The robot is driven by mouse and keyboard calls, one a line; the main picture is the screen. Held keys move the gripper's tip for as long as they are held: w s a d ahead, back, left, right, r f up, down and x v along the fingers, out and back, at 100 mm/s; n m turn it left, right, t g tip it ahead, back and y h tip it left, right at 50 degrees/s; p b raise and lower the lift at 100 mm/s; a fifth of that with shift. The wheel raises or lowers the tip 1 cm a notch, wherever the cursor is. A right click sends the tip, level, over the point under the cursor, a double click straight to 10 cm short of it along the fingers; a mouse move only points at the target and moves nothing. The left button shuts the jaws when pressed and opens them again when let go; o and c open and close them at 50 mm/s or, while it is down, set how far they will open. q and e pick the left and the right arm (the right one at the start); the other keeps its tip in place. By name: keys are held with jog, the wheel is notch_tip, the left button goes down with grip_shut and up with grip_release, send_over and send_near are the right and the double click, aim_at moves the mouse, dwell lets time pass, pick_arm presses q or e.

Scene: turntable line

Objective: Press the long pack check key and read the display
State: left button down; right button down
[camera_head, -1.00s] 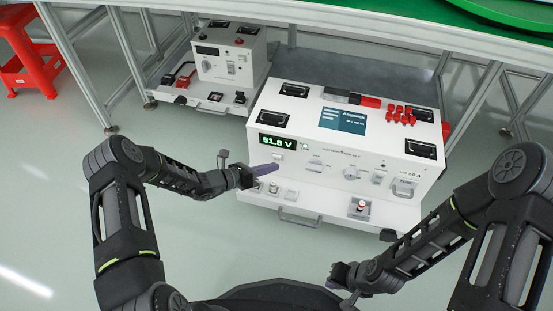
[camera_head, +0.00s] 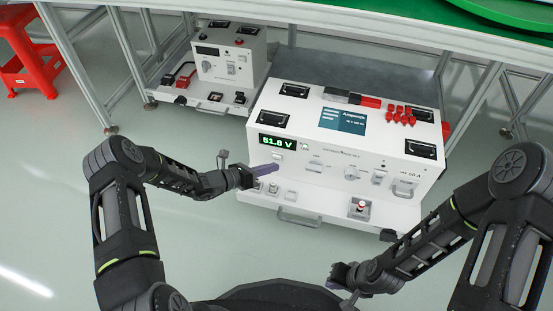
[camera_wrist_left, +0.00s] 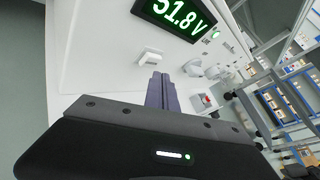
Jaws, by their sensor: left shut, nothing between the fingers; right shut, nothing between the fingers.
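The white pack cabinet (camera_head: 330,170) has a black display (camera_head: 277,143) with lit green digits reading 51.8 V. The display also shows in the left wrist view (camera_wrist_left: 175,14), cut off at the top. A small white key (camera_head: 277,157) sits just below it and stands out from the panel in the left wrist view (camera_wrist_left: 150,56). My left gripper (camera_head: 274,168) is shut and empty, its purple fingertips (camera_wrist_left: 160,78) just below the key. A small gap shows between them in the wrist view. My right gripper (camera_head: 337,275) is shut and empty, low in front of the cabinet.
A green lamp (camera_head: 305,146) is lit beside the display. A second, smaller white unit (camera_head: 228,58) stands behind to the left. Metal bench legs (camera_head: 124,42) frame the cabinets. A red stool (camera_head: 30,55) is at far left. The floor in front is clear.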

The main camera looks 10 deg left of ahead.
pick_arm(q)
jog(key=shift+w, duration=0.15)
dwell(0.4)
jog(key=shift+w+b, duration=0.25)
jog(key=shift+b, duration=0.1)
jog(key=shift+w+b, duration=0.35)
jog(key=shift+w, duration=0.15)
dwell(0.6)
jog(key=shift+r, duration=0.1)
jog(key=shift+s+p, duration=0.65)
jog(key=shift+s, duration=0.25)
